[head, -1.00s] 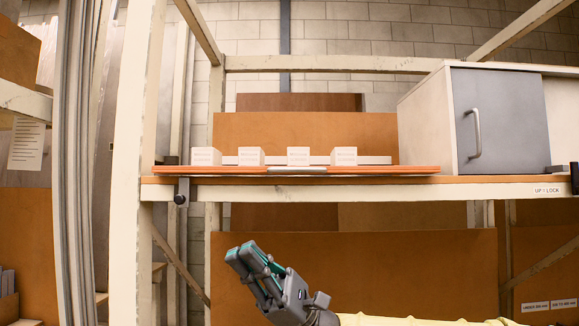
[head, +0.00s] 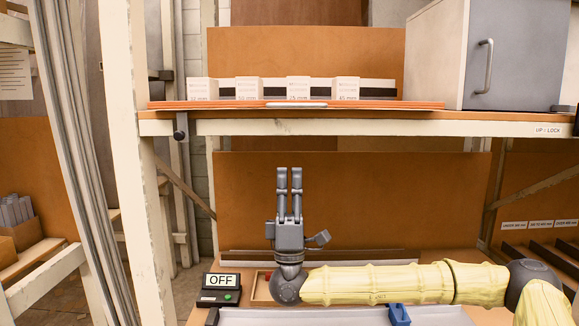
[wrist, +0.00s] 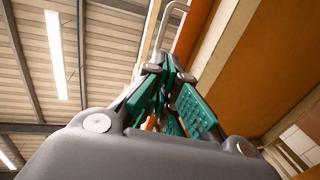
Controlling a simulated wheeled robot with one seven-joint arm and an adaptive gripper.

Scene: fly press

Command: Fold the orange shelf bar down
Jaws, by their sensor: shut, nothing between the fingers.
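My gripper (head: 289,170) points straight up, below the shelf and apart from the bar in the head view. Its two fingers are close together with nothing held. In the wrist view my gripper (wrist: 172,75) shows teal pads. An orange strip and a bent metal rod show beyond the fingers there; I cannot tell if the strip is the bar.
The shelf edge (head: 400,128) carries an UP = LOCK label (head: 548,130) at right and a dark knob (head: 180,134) at left. A grey-doored cabinet (head: 515,60) stands on the shelf at right. An OFF box (head: 220,288) stands on the bench below. A white post (head: 150,200) rises at left.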

